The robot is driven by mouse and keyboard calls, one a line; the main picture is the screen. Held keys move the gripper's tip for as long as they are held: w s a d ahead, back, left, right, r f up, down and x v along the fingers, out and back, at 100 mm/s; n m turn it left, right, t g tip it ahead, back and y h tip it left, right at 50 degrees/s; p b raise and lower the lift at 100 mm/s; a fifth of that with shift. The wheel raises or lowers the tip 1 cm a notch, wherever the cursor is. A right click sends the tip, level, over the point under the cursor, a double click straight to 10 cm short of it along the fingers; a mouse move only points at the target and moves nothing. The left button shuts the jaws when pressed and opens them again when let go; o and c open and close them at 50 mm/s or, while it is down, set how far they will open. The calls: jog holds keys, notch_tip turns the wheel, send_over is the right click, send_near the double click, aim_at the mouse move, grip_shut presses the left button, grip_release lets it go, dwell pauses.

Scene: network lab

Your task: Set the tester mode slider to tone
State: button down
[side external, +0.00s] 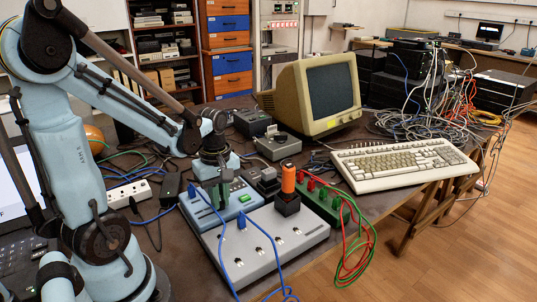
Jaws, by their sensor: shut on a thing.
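The tester appears to be the blue-grey box (193,207) with a small green display on the table, behind a larger pale grey panel. My gripper (217,199) points down onto the top of this box, near its middle. Its fingers are shut at the box's surface, on what appears to be the mode slider. The slider itself is hidden by the fingers, and its position and the mode labels cannot be read from here.
The pale grey panel (262,262) has blue cables plugged in. An orange-topped black part (288,185) stands upright right of my gripper. A green block (322,203) with red and green leads lies beyond it. A keyboard (404,163) and monitor (318,92) stand further right and back.

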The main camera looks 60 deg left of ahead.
aim_at(221, 201)
jog(key=c, duration=1.1)
grip_release()
jog(key=shift+w, duration=0.2)
jog(key=shift+r, duration=0.15)
notch_tip(221, 201, up, 12)
jog(key=w+d+f+m+t, duration=0.1)
jog(key=d+m+t, duration=0.2)
jog(key=d+m, duration=0.3)
jog(key=w+d+f+m+t, duration=0.2)
jog(key=d+m+t, duration=0.2)
jog(key=m, duration=0.8)
jog(key=shift+w+d+f, duration=0.2)
jog(key=shift+w+d, duration=0.05)
jog(key=shift+d, duration=0.8)
